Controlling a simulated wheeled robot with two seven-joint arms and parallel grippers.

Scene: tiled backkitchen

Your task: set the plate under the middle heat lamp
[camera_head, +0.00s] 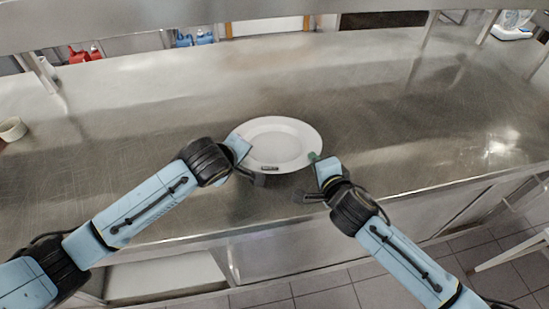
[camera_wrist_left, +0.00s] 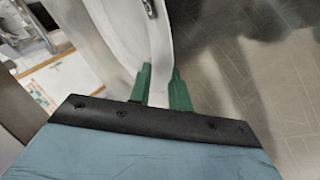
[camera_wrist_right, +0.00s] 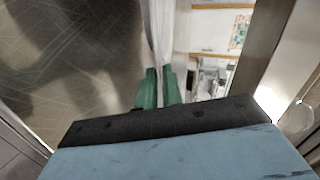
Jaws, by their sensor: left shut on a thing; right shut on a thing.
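A white round plate (camera_head: 278,138) is held level between my two grippers, over the front part of the steel counter. It has a small dark mark near its front rim. My left gripper (camera_head: 241,146) is shut on the plate's left rim. In the left wrist view the rim (camera_wrist_left: 154,50) runs between the green fingertips (camera_wrist_left: 160,88). My right gripper (camera_head: 314,158) is shut on the right rim. The right wrist view shows the plate (camera_wrist_right: 161,40) between the fingertips (camera_wrist_right: 160,88). A dark shadow lies below; the plate's exact height is unclear. I cannot make out any heat lamp.
The steel counter (camera_head: 130,130) is bare around and behind the plate. A metal shelf (camera_head: 130,20) crosses the top on posts. Red bottles (camera_head: 85,55) and blue bottles (camera_head: 194,39) stand beyond the counter. A pale round object (camera_head: 13,129) sits at the far left.

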